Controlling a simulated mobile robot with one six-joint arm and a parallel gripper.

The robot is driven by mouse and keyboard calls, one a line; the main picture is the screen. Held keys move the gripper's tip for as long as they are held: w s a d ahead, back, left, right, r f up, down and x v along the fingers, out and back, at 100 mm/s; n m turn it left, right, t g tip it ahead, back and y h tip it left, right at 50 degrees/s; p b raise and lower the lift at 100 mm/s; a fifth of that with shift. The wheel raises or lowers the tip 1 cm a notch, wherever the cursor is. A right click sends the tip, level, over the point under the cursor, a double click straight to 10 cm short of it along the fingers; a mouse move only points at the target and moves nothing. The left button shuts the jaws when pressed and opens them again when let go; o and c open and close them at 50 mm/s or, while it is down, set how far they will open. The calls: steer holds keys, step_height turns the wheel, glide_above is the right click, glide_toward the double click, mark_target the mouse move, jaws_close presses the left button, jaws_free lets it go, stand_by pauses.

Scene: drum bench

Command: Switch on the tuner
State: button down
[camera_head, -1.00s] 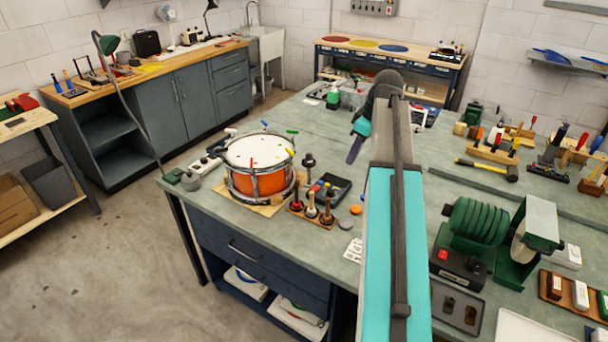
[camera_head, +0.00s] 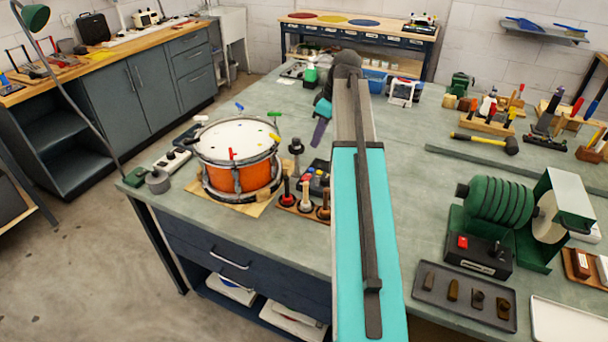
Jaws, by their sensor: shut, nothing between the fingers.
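I cannot tell for sure which thing is the tuner. A dark box with small coloured parts (camera_head: 318,178) sits just right of the orange snare drum (camera_head: 241,172), partly hidden by my arm. A small white-framed device (camera_head: 403,92) stands farther back on the bench, right of my arm. My gripper (camera_head: 319,132) is small and partly hidden behind my arm. It is shut and empty, pointing down above the bench, behind and right of the drum. No contact with either device shows.
Dark-topped pegs (camera_head: 305,194) stand before the dark box. A green grinding machine (camera_head: 505,215) and a tray of small parts (camera_head: 463,296) are at the right.

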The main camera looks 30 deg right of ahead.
steer(key=shift+f, duration=0.1)
steer(key=shift+f, duration=0.15)
stand_by(0.3)
steer(key=p, duration=0.3)
glide_above(304, 180)
steer(key=d, duration=0.1)
steer(key=shift+s+d+f, duration=0.1)
steer(key=shift+f, duration=2.2)
steer(key=shift+s+f, duration=0.1)
steer(key=shift+f, duration=2.15)
steer(key=shift+s+a+f+p, duration=0.15)
steer(key=shift+f+p, duration=0.4)
steer(key=shift+f, duration=1.55)
